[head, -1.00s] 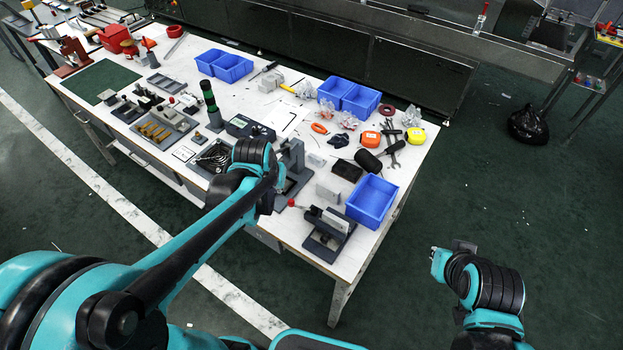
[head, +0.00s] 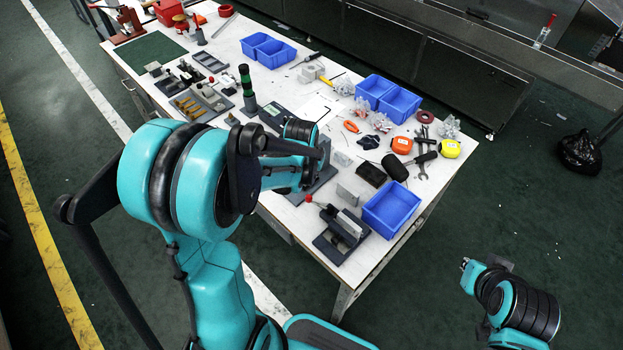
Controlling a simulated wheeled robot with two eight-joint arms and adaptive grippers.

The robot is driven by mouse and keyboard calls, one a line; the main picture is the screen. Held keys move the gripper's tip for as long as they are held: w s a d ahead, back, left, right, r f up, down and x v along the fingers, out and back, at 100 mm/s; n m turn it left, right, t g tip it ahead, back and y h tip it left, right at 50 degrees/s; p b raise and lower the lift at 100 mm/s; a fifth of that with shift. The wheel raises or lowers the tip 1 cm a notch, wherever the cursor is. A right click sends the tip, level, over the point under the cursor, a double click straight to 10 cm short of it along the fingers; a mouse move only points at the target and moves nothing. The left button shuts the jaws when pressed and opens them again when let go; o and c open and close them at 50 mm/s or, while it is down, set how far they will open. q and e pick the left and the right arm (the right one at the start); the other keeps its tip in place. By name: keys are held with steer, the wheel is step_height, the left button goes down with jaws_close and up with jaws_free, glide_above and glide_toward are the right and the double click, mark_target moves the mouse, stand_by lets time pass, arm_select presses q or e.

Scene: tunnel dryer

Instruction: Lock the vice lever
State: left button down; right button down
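The vice (head: 340,238) is a dark grey fixture near the table's front right edge, with a pale block in it. Its lever, ending in a red knob (head: 308,198), points to the left and lies low. My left gripper (head: 318,152) is above the table, behind and above the knob and apart from it. Its fingers are mostly hidden by the wrist and merge with a grey stand behind. My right gripper (head: 466,264) is off the table at the lower right, over the floor. Its fingertips are too small to read.
A blue bin (head: 391,208) stands right of the vice. A pale block (head: 352,188) and a black block (head: 371,174) lie behind it. A grey stand (head: 316,182) is left of these. More blue bins (head: 388,98) and hand tools lie farther back.

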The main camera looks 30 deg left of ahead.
arm_select(q)
steer(key=b+x, duration=0.3)
steer(key=x, duration=0.5)
steer(key=shift+f, duration=0.35)
steer(key=s, duration=0.3)
steer(key=shift+s+d+r+b, duration=0.15)
steer(key=shift+d+r+b, duration=0.1)
steer(key=shift+r+b, duration=0.15)
steer(key=shift+s, duration=0.3)
